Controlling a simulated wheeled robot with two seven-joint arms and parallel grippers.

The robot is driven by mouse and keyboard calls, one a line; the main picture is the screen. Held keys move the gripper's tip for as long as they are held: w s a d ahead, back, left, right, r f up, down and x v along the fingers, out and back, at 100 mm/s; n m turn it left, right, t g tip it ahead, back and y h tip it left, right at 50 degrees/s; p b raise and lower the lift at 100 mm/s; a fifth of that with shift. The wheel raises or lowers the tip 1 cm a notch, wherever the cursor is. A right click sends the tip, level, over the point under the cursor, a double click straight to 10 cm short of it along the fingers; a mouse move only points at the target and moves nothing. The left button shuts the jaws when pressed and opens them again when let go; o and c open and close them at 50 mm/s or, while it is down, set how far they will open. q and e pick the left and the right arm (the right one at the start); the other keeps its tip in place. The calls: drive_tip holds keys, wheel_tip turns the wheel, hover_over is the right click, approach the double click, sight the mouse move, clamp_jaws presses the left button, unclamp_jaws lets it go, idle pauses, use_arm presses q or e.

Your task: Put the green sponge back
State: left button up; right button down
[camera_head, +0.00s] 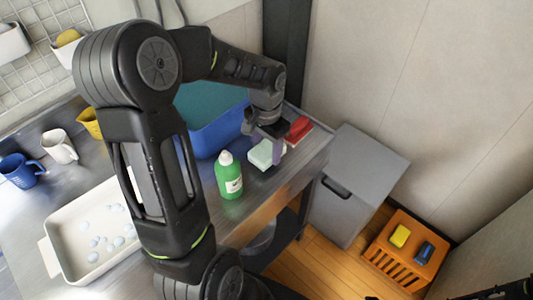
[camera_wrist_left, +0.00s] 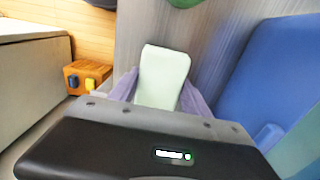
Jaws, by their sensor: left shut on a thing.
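The pale green sponge (camera_head: 259,155) is at the counter's right end, between the green bottle and a red item. My left gripper (camera_head: 270,146) is shut on it from above. In the left wrist view the sponge (camera_wrist_left: 163,76) sits between the two purple fingers of my left gripper (camera_wrist_left: 158,92). I cannot tell whether the sponge touches the counter. A dark part of my right arm shows at the lower right edge, and its jaws are not clear.
A green bottle (camera_head: 229,178) stands close to the sponge. A red item (camera_head: 299,129) lies on the other side. A blue basin (camera_head: 217,138) is behind. An orange crate (camera_head: 380,262) with a yellow and a blue item stands on the floor. A white tray (camera_head: 58,221) is left.

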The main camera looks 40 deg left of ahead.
sight(266, 155)
use_arm(q)
drive_tip(key=shift+f, duration=1.35)
drive_tip(key=shift+f, duration=0.25)
drive_tip(key=o, duration=1.2)
drive_tip(key=shift+r, duration=0.1)
drive_tip(key=shift+r, duration=0.1)
wheel_tip(266, 155, up, 12)
drive_tip(key=shift+r+b, duration=0.1)
drive_tip(key=shift+b, duration=0.25)
